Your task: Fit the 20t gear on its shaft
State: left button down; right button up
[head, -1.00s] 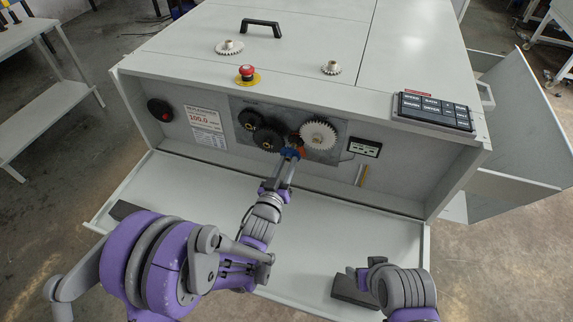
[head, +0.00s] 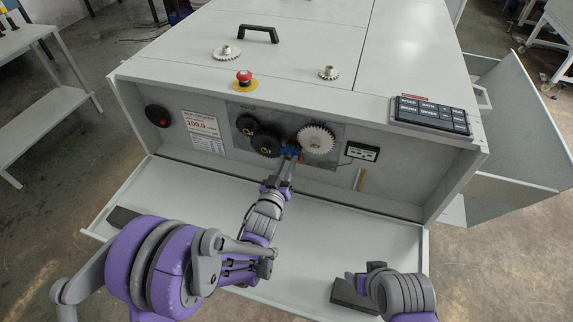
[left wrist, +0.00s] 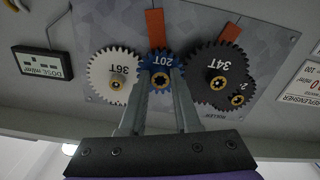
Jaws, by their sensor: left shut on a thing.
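The blue 20T gear (left wrist: 160,70) is in my left gripper (left wrist: 159,85), with the fingers on either side of it in the left wrist view. In the head view my left gripper (head: 290,156) reaches the gear panel, and the blue gear (head: 291,149) shows at its tip. The gear sits between the white 36T gear (left wrist: 114,76) and the dark 34T gear (left wrist: 219,76), appearing to meet both. A gold hub shows in its centre; I cannot tell how deep it sits on a shaft. My right gripper (head: 359,281) is at lower right, away from the panel; its jaws are unclear.
A small display (head: 362,151) is right of the gear panel (head: 338,130). The tray below (head: 320,215) is mostly clear, with dark blocks at its ends.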

pick_arm(q)
jog(key=shift+w+d, duration=0.2)
jog(key=shift+w, duration=0.3)
jog(key=c, duration=0.5)
grip_release()
jog(key=shift+c, duration=0.2)
